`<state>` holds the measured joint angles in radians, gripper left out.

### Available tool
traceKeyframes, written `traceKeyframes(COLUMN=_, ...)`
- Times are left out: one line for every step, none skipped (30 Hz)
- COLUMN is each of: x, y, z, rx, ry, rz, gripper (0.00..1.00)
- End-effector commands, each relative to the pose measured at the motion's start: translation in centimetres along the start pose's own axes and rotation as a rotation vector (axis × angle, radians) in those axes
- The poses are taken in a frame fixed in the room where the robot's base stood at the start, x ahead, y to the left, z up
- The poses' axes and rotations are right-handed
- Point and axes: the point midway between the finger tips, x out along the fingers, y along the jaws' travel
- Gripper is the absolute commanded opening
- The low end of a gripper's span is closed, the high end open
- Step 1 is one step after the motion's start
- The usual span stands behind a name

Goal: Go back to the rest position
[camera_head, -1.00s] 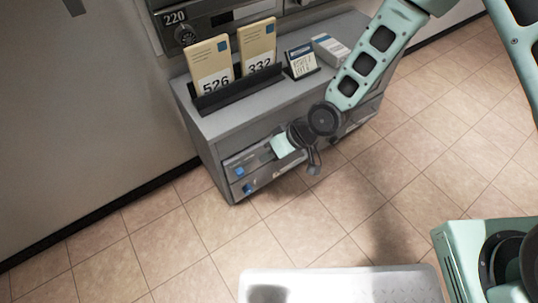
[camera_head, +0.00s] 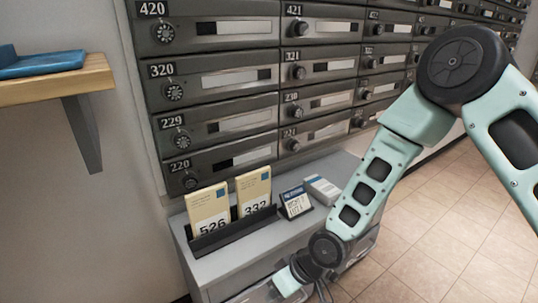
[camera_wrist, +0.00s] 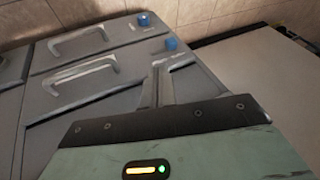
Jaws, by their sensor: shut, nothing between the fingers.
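My gripper (camera_wrist: 163,85) is shut and empty, with its narrow fingers together in the wrist view. It points toward the front of the grey drawer cabinet (camera_wrist: 110,105), whose drawers carry a grey handle (camera_wrist: 82,76) and a blue knob (camera_wrist: 170,44). I cannot tell whether the fingertips touch the cabinet. In the head view my arm reaches down from the right, and the pale green gripper body is low in front of the cabinet (camera_head: 215,268). The fingers are hidden or cut off there.
On the cabinet top stand envelopes 526 (camera_head: 209,210) and 332 (camera_head: 254,192) in a black holder (camera_head: 236,231), a small card stand (camera_head: 296,203) and a white box (camera_head: 321,190). Mailboxes (camera_head: 236,75) line the wall. A wooden shelf (camera_head: 60,82) juts out left. Tiled floor (camera_head: 440,245) is clear at right.

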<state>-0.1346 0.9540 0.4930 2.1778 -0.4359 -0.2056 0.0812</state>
Motion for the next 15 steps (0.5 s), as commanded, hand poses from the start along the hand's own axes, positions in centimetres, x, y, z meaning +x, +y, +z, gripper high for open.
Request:
traceKeyframes(x=-1.8, y=-0.4, z=-0.3, rx=-0.019, ry=-0.023, rz=0.033, gripper=0.0)
traceKeyframes(x=-2.8, y=-0.5, z=-0.3, rx=-0.024, ry=-0.039, rz=0.052, gripper=0.0)
traceKeyframes(x=-4.1, y=-0.8, z=-0.1, rx=-0.031, ry=-0.063, rz=0.077, gripper=0.0)
traceKeyframes(x=-5.1, y=-1.1, z=-0.1, rx=-0.034, ry=-0.079, rz=0.095, gripper=0.0)
traceKeyframes(x=-6.1, y=-1.3, z=0.1, rx=-0.036, ry=-0.096, rz=0.113, gripper=0.0)
traceKeyframes(x=-7.4, y=-1.7, z=0.3, rx=-0.04, ry=-0.116, rz=0.136, gripper=0.0)
traceKeyframes(x=-8.4, y=-2.0, z=0.5, rx=-0.041, ry=-0.132, rz=0.153, gripper=0.0)
traceKeyframes(x=-9.4, y=-2.3, z=0.7, rx=-0.041, ry=-0.146, rz=0.169, gripper=0.0)
traceKeyframes(x=-10.7, y=-2.7, z=1.0, rx=-0.04, ry=-0.165, rz=0.19, gripper=0.0)
traceKeyframes(x=-11.7, y=-3.0, z=1.3, rx=-0.039, ry=-0.178, rz=0.206, gripper=0.0)
traceKeyframes(x=-12.7, y=-3.4, z=1.6, rx=-0.036, ry=-0.191, rz=0.22, gripper=0.0)
traceKeyframes(x=-14.0, y=-3.9, z=2.0, rx=-0.033, ry=-0.207, rz=0.239, gripper=0.0)
traceKeyframes(x=-15.0, y=-4.3, z=2.4, rx=-0.03, ry=-0.218, rz=0.252, gripper=0.0)
traceKeyframes(x=-15.9, y=-4.7, z=2.8, rx=-0.025, ry=-0.23, rz=0.264, gripper=0.0)
traceKeyframes(x=-17.2, y=-5.3, z=3.3, rx=-0.019, ry=-0.243, rz=0.28, gripper=0.0)
